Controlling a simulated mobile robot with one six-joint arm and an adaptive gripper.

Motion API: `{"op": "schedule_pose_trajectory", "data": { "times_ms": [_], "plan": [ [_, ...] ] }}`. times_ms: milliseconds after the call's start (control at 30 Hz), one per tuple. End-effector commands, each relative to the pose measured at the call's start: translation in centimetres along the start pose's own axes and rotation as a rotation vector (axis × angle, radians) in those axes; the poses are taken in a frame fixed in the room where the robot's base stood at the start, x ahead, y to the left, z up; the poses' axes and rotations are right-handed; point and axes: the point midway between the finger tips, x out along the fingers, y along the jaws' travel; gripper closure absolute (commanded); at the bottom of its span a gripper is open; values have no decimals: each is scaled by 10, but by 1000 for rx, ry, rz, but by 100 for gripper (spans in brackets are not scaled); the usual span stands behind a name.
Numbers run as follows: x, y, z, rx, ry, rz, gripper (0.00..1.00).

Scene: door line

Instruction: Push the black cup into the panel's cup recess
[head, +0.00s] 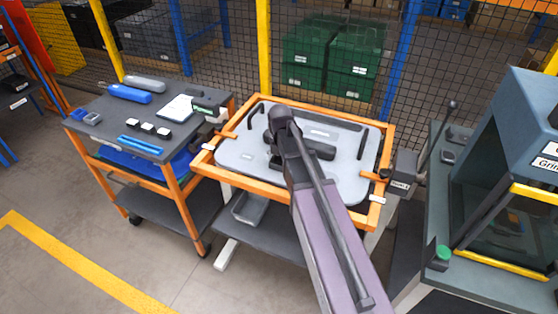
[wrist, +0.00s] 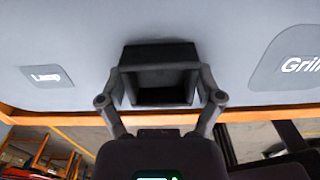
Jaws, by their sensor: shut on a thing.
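The black cup (wrist: 160,54) is a box-like shape with its open side facing the wrist camera. My gripper (wrist: 161,84) is shut on it, with one finger along each side. The cup is up against the light grey panel (wrist: 75,35) in the wrist view. I cannot tell how deep it sits, and the recess is hidden behind it. In the head view the panel (head: 240,157) lies in an orange frame, and my arm covers part of it.
The wrist view shows a "Lamp" label (wrist: 46,76) left of the cup and a dark "Grille" patch (wrist: 290,62) at right. In the head view a tool cart (head: 110,120) stands left of the frame and a glazed cabinet (head: 510,170) right. Floor is free at front left.

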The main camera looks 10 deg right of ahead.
Motion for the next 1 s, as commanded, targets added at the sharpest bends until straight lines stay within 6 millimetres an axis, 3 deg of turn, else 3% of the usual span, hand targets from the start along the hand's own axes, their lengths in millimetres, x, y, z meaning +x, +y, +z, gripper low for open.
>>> {"op": "schedule_pose_trajectory", "data": {
  "times_ms": [267,300,367,1000],
  "plan": [
    [0,0,0,0,1,0,73],
    [0,0,0,0,1,0,13],
    [0,0,0,0,1,0,0],
    [0,0,0,0,0,0,0]
  ]
}}
